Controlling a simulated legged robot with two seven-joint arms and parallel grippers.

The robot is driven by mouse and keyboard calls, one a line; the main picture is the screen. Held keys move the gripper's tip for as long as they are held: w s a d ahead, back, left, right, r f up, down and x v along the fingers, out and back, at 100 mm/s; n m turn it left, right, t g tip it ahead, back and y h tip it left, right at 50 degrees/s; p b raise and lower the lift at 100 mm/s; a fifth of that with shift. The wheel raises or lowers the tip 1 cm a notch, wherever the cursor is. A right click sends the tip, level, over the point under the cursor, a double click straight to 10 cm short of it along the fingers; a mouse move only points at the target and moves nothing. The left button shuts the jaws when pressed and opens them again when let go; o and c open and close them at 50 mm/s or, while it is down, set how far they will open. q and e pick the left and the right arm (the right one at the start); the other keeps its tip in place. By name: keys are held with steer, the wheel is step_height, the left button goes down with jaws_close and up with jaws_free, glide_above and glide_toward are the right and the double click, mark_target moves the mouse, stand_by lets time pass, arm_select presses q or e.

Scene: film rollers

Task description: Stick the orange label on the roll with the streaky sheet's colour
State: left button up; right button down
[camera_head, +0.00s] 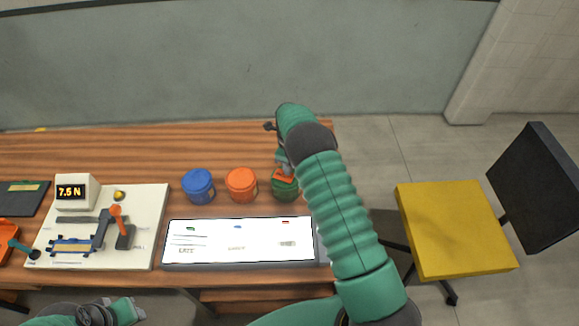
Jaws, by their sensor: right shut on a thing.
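My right gripper (285,168) reaches down over the green roll (286,191) and is shut on the orange label (281,175). The label is at the top of the green roll; whether it touches is unclear. The blue roll (198,186) and the orange roll (241,184) stand to its left. A lit white panel (262,252) lies in front. Its left part has thin dark streaks (188,240) and a small green mark (190,229); a blue mark (238,227) and a red mark (286,222) lie further right. My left gripper (134,309) is low at left; its jaws are unclear.
A white test stand (148,205) with a display (70,191) reading 7.5 N stands left on the wooden table (230,142). A dark mat (20,198) and an orange tray (8,243) lie at far left. A yellow chair (455,225) stands right.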

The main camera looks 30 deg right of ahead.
steer(key=shift+d, duration=0.15)
steer(key=shift+d+f, duration=0.15)
steer(key=shift+d, duration=0.1)
arm_select(q)
steer(key=shift+d+f+b, duration=0.2)
steer(key=shift+d+b, duration=0.05)
steer(key=shift+b, duration=0.05)
arm_select(e)
steer(key=shift+f, duration=0.1)
arm_select(q)
steer(key=shift+a, duration=0.2)
arm_select(e)
steer(key=shift+a, duration=0.1)
arm_select(q)
steer(key=shift+d, duration=0.15)
steer(key=shift+s+f, duration=0.1)
steer(key=shift+f, duration=0.05)
arm_select(e)
steer(key=shift+f, duration=0.15)
steer(key=shift+s, duration=0.1)
stand_by(0.4)
